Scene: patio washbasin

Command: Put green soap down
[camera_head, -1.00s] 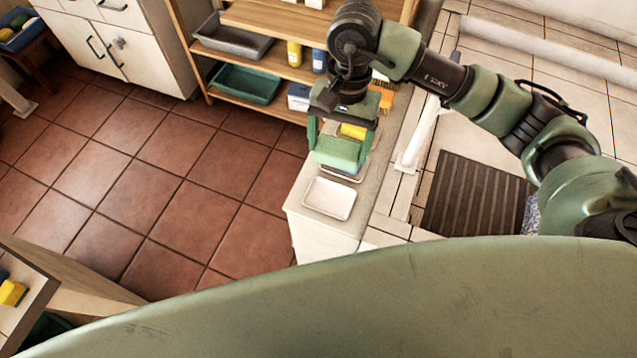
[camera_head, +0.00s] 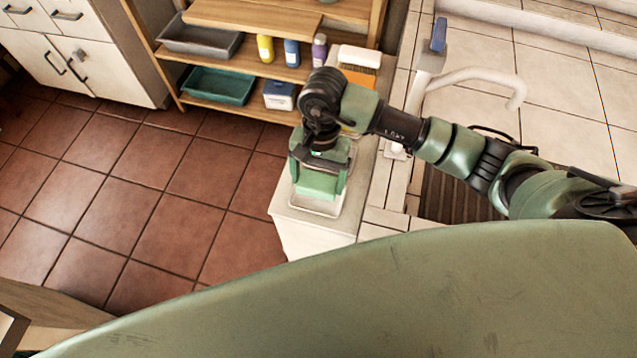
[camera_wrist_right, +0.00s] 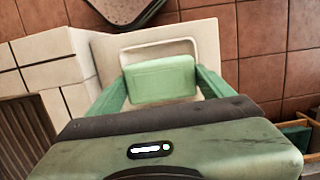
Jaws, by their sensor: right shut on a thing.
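My right gripper (camera_head: 318,184) is shut on the green soap (camera_head: 317,186), a pale green block. It holds the soap over a white soap dish (camera_head: 327,214) at the near end of the narrow white counter. In the right wrist view the soap (camera_wrist_right: 162,80) lies between the two green fingers. The dish rim (camera_wrist_right: 158,48) shows behind and around it there. I cannot tell whether the soap touches the dish. My left gripper is not in view.
The counter (camera_head: 283,205) ends close to the dish. A white tap (camera_head: 480,75) and a dark slatted mat (camera_head: 455,195) are to the right. Wooden shelves with bottles, a teal tray (camera_head: 218,86) and a grey tray (camera_head: 200,36) stand behind. Tiled floor is clear at the left.

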